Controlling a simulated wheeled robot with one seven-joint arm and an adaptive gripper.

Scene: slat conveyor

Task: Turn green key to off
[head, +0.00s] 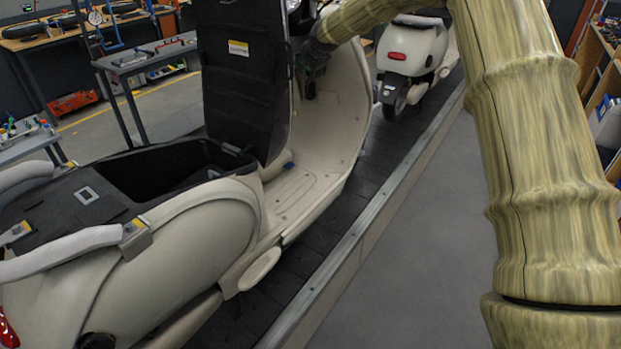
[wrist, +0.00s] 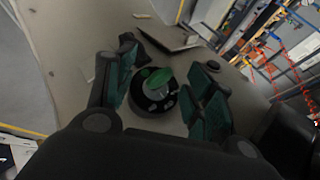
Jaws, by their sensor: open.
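The green key (wrist: 158,77) sits in a round black ignition switch (wrist: 155,95) on the cream inner panel of the scooter, seen in the wrist view. My gripper (wrist: 162,82) is open, with one finger on each side of the key and switch; I cannot tell whether either finger touches the key. In the head view my gripper (head: 312,78) is dark and small at the scooter's front shield (head: 338,110). The key is hidden there behind my gripper and the raised seat (head: 240,75).
The cream scooter (head: 205,225) stands on the dark slat conveyor (head: 300,270) with its seat up and storage bay open. A second scooter (head: 412,60) stands farther along. Workbenches (head: 145,58) are at the back left. Grey floor (head: 430,240) lies clear right of the conveyor.

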